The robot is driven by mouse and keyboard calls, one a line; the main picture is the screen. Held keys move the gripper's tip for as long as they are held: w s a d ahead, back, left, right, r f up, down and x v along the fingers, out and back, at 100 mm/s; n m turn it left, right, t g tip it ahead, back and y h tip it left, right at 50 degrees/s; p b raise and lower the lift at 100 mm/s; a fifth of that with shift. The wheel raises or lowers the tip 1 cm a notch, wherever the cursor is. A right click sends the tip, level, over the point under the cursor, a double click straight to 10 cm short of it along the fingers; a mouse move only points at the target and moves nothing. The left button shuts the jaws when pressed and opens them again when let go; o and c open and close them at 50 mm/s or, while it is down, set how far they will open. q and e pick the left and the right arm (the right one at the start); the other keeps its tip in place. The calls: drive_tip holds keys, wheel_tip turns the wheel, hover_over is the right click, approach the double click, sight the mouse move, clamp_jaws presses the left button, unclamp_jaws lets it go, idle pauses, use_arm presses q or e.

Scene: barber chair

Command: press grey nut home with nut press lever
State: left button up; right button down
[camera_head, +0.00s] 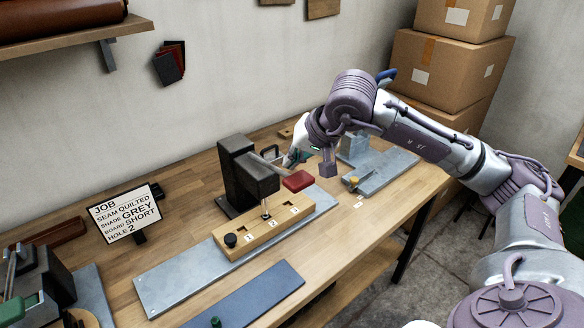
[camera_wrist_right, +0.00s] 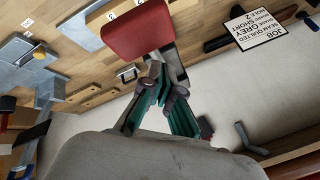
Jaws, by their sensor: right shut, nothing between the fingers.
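The nut press (camera_head: 247,172) is a dark block on a grey plate, with a lever ending in a red pad-like handle (camera_head: 298,181). The red handle also shows large in the right wrist view (camera_wrist_right: 137,34). A wooden board (camera_head: 250,246) numbered 1, 2, 3 lies in front, and the slim press ram (camera_head: 265,209) comes down near hole 2. A grey nut cannot be made out there. My right gripper (camera_head: 293,157) is just behind and above the red handle, shut and empty; its teal fingers (camera_wrist_right: 158,100) point towards the handle, apart from it. My left gripper is not in view.
A job sign (camera_head: 126,213) reads grey, short, hole 2. A black knob (camera_head: 231,240) tops the board's left end. A dark blue mat (camera_head: 245,298) lies in front. Another grey fixture (camera_head: 385,173) stands to the right. Cardboard boxes (camera_head: 437,68) are stacked behind my right arm.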

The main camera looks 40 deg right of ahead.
drive_tip(key=shift+r, duration=0.3)
drive_tip(key=r+p, duration=0.2)
drive_tip(key=r, duration=0.1)
drive_tip(key=w+r+p, duration=0.1)
drive_tip(key=r+p, duration=0.1)
idle(0.4)
idle(0.6)
